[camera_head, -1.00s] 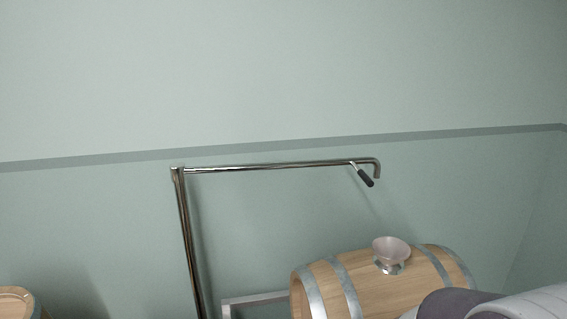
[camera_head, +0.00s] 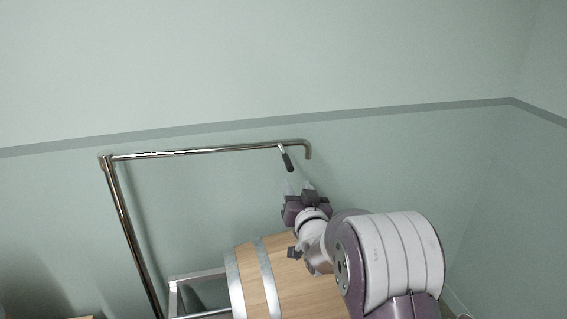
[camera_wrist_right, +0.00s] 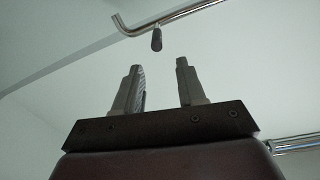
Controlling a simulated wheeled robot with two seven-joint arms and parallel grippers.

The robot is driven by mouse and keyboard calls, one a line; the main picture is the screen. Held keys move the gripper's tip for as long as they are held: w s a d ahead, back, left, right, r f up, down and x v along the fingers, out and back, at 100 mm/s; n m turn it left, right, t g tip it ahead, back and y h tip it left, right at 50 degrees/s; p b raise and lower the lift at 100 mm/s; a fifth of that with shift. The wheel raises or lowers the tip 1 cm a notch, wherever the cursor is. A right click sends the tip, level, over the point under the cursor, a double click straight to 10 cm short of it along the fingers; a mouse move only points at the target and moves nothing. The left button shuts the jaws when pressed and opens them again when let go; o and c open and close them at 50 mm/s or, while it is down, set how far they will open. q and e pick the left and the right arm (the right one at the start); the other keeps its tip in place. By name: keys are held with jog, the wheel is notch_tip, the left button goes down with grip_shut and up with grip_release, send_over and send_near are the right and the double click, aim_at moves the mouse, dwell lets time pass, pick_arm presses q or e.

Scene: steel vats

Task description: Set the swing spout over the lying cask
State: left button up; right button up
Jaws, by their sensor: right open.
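The swing spout (camera_head: 200,152) is a chrome pipe running level from the top of an upright post, with a bent-down end at the right. A short dark handle (camera_head: 287,161) hangs near that end. The wooden cask (camera_head: 285,283) lies on its side below, partly hidden by my right arm. My right gripper (camera_head: 299,188) is just below the handle, apart from it. In the right wrist view the gripper (camera_wrist_right: 160,85) is open and empty, with the handle (camera_wrist_right: 156,40) beyond and between its fingertips and the spout (camera_wrist_right: 180,14) above. My left gripper is not seen.
The upright post (camera_head: 132,235) stands left of the cask. A metal frame (camera_head: 200,275) is beside the cask's left end. The green wall (camera_head: 400,60) is behind. The space between post and handle, under the pipe, is free.

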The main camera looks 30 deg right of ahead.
aim_at(290, 164)
jog(key=p+x, duration=0.1)
jog(key=x, duration=0.2)
jog(key=p+x, duration=0.2)
jog(key=x, duration=0.2)
jog(key=p+x, duration=0.1)
jog(key=x, duration=0.2)
jog(key=shift+w+d, duration=0.25)
jog(key=shift+d, duration=0.25)
jog(key=shift+w+a+p, duration=0.2)
jog(key=shift+w+p, duration=0.1)
jog(key=shift+w, duration=0.05)
jog(key=shift+f, duration=0.1)
jog(key=shift+d, duration=0.2)
jog(key=shift+c, duration=1.3)
grip_shut()
